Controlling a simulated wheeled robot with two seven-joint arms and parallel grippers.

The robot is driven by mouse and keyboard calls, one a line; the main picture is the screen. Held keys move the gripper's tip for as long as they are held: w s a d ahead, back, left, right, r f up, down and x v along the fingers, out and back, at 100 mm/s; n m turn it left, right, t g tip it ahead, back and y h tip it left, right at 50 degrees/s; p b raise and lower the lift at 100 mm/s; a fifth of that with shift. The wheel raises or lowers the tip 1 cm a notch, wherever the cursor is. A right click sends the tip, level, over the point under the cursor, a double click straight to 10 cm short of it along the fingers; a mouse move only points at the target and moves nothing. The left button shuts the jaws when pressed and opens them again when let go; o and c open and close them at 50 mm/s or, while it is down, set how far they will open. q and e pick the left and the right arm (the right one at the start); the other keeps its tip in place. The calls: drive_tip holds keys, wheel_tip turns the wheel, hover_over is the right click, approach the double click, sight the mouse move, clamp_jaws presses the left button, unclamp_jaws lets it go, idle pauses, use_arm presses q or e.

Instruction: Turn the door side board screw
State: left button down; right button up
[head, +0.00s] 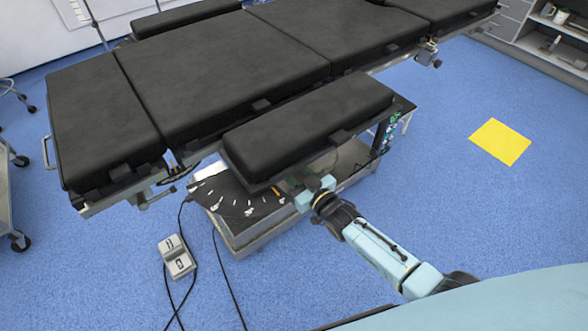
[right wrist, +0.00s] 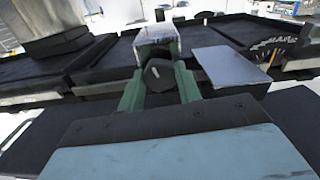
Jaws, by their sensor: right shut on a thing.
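The side board (head: 308,122) is a black padded board beside the near edge of the operating table (head: 225,70). My right gripper (head: 298,183) is under the near edge of this board in the head view, and its fingertips are largely hidden there. In the right wrist view its two green fingers are on either side of a dark, blocky screw knob (right wrist: 158,75), and the gripper (right wrist: 159,84) is shut on it. A pale metal block (right wrist: 157,38) is just behind the knob. The screw is hidden in the head view. My left gripper is not in view.
A foot pedal (head: 177,257) with cables lies on the blue floor. A yellow mat (head: 500,142) lies at the right. The floor between the mat and my right arm is clear.

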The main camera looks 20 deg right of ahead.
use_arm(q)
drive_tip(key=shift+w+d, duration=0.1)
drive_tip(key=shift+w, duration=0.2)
use_arm(e)
drive_tip(key=m, duration=0.7)
drive_tip(key=shift+m, duration=0.3)
drive_tip(key=o, duration=1)
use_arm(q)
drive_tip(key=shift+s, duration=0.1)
